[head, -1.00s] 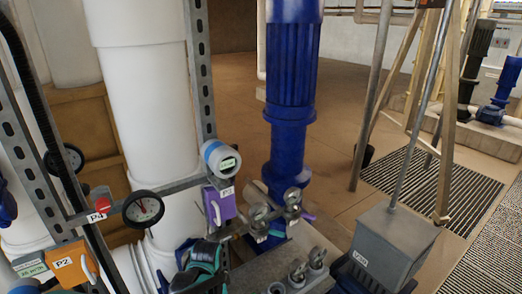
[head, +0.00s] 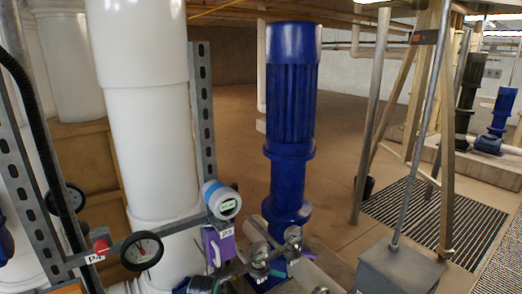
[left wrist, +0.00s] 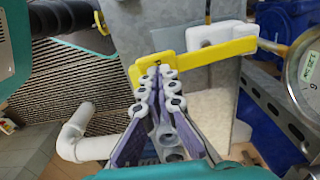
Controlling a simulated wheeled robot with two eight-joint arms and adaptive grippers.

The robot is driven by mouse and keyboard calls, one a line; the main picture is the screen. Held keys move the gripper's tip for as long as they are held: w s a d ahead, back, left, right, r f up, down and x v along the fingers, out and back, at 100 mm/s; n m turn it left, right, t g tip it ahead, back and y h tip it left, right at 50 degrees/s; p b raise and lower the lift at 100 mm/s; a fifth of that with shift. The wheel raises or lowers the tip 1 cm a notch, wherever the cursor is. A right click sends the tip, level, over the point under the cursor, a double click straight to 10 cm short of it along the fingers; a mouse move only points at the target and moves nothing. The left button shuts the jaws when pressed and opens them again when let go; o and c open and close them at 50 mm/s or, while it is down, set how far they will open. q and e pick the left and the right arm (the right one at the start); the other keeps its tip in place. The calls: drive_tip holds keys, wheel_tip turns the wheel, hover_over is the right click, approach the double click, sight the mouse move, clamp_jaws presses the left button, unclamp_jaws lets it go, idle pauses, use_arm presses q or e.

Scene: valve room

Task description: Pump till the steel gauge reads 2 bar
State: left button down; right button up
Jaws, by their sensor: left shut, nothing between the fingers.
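A round metal-rimmed gauge (left wrist: 308,72) is cut off by the right edge of the left wrist view; its needle and reading cannot be made out. My left gripper (left wrist: 160,76) is shut and empty in that view. Its fingertips overlap a yellow bar (left wrist: 215,60) in the picture; whether they touch cannot be told. In the head view a grey box (head: 398,266) with a tall steel rod (head: 415,150) stands at the lower right. Two small round metal-rimmed fittings (head: 293,235) sit before the blue motor; their faces are unreadable. My right gripper is not in view.
A purple box (head: 218,246) is below the meter. The blue motor (head: 290,120) is in the middle. Open floor (head: 235,115) lies behind.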

use_arm(q)
drive_tip(key=shift+f+b, duration=1.45)
drive_tip(key=shift+f, duration=0.45)
wheel_tip(320, 180, up, 6)
drive_tip(key=p, duration=0.4)
drive_tip(key=shift+f, duration=0.35)
drive_tip(key=shift+f+b, duration=2.25)
drive_tip(key=shift+f, duration=0.35)
drive_tip(key=shift+r+p, duration=1.95)
drive_tip(key=shift+r, duration=0.65)
wheel_tip(320, 180, up, 5)
drive_tip(key=p, duration=0.4)
drive_tip(key=shift+r, duration=0.1)
